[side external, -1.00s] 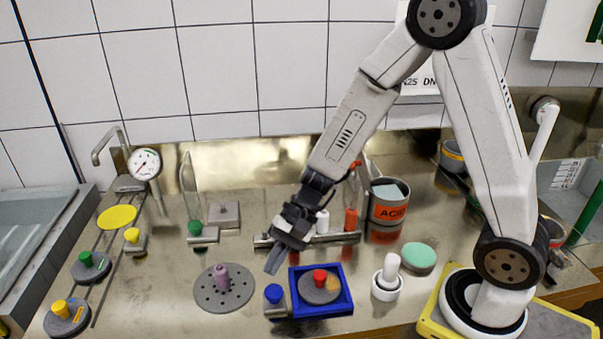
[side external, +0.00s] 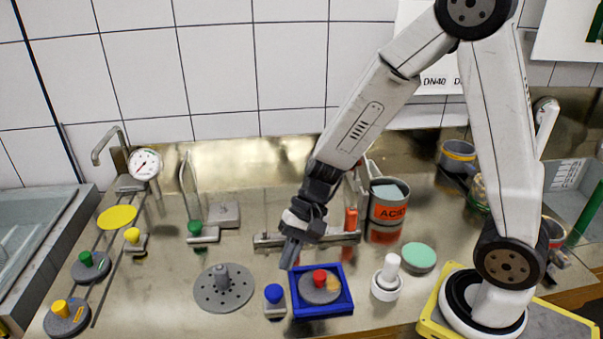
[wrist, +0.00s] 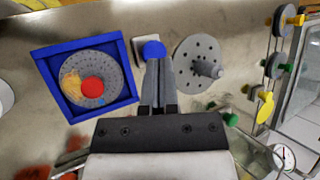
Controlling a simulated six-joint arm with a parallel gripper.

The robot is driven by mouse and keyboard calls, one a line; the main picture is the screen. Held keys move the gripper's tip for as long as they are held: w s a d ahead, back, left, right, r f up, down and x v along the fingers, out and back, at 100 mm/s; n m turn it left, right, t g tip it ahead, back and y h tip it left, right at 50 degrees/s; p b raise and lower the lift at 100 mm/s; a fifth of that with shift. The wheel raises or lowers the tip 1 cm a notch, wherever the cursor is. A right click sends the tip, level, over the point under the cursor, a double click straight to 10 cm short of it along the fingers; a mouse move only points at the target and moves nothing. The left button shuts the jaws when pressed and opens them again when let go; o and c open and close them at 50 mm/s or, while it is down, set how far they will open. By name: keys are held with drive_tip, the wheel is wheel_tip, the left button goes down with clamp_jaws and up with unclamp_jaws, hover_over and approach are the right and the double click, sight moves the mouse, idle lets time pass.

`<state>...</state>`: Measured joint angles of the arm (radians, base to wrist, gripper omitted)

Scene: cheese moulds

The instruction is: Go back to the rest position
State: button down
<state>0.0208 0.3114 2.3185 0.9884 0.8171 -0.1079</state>
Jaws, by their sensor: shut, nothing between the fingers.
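My gripper (side external: 290,256) hangs above the bench, pointing down, shut and empty. In the side view its tips are just above and left of the blue square tray (side external: 348,303). In the wrist view my gripper (wrist: 158,72) has its closed fingers overlapping the small block with the blue knob (wrist: 154,49). The tray holds a grey disc (side external: 305,294) with a red knob (side external: 319,276) and an orange-tan patch. A perforated grey disc (side external: 238,293) with a grey peg (side external: 221,277) lies to the left of the blue knob.
A metal rail (side external: 268,240) with an orange-red piece (side external: 351,219) stands behind the gripper, near the ACID tin (side external: 388,213). A white peg in a ring (side external: 388,281) and a green disc (side external: 419,257) sit right of the tray. Knobbed pieces and a gauge (side external: 145,164) stand left.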

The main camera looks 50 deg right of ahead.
drive_tip(key=s+d+n+t+h, duration=0.2)
drive_tip(key=s+d+n+h, duration=0.1)
drive_tip(key=d+n+h, duration=0.4)
drive_tip(key=d+n, duration=0.1)
drive_tip(key=d, duration=0.2)
drive_tip(key=shift+s+r+t, duration=0.25)
drive_tip(key=shift+r+t, duration=0.05)
drive_tip(key=shift+r, duration=0.05)
